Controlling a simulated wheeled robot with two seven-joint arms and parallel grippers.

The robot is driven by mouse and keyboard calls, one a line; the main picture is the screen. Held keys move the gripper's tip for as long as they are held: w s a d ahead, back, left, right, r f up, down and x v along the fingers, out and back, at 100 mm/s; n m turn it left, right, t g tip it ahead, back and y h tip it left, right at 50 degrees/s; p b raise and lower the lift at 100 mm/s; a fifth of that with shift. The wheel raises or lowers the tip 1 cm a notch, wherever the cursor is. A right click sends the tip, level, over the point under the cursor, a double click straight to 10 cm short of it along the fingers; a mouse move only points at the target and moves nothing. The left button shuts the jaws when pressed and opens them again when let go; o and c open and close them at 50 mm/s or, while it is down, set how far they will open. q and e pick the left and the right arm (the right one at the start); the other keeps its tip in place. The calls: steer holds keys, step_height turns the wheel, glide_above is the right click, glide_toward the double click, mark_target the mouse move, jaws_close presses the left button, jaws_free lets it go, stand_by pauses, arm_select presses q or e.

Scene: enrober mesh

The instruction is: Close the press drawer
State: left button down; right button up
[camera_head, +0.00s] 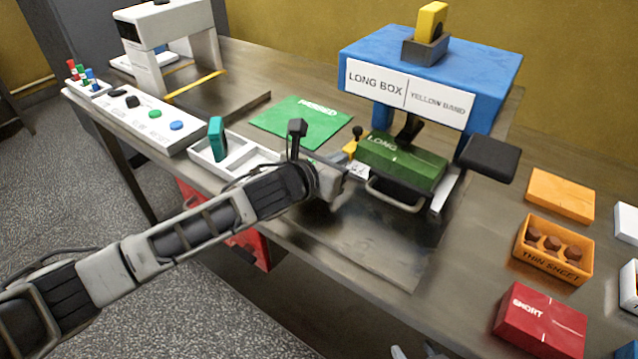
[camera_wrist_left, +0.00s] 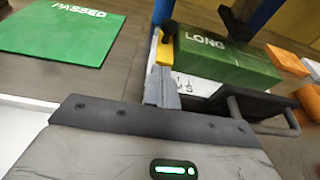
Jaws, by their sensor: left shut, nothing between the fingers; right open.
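The blue press (camera_head: 430,70) stands at the back of the table with a "LONG BOX / YELLOW BAND" label. The handle (camera_wrist_left: 262,128) and box (camera_wrist_left: 225,58) also show in the left wrist view. My left gripper (camera_head: 352,176) is shut and empty, left of the handle; its fingertips (camera_wrist_left: 162,88) are near a small yellow part (camera_wrist_left: 165,50) beside the box. Whether they touch it, I cannot tell. My right gripper (camera_head: 415,352) barely shows at the bottom edge, open.
A green "PASSED" mat (camera_head: 301,122) and a white tray (camera_head: 245,154) lie left of the press. A black pad (camera_head: 489,158) juts from its right. Orange boxes (camera_head: 560,194) and a red "SHORT" box (camera_head: 540,320) sit at the right. The table before the drawer is clear.

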mark_target(347, 148)
arm_select(q)
steer(key=w+d, duration=0.1)
steer(key=w, duration=0.2)
steer(key=shift+w+d, duration=0.15)
steer(key=shift+d, duration=0.25)
steer(key=shift+r, duration=0.2)
arm_select(e)
steer(key=shift+a+r, duration=0.25)
arm_select(q)
steer(key=shift+r, duration=0.1)
steer(key=shift+s+a, duration=0.1)
steer(key=shift+s, duration=0.15)
steer(key=v, duration=1.4)
steer(key=shift+s+a, duration=0.25)
steer(key=shift+s+a+r, duration=0.1)
steer(key=shift+s+a, duration=0.15)
steer(key=shift+s, duration=0.25)
arm_select(e)
steer(key=shift+d+f, duration=0.1)
steer(key=shift+d, duration=0.05)
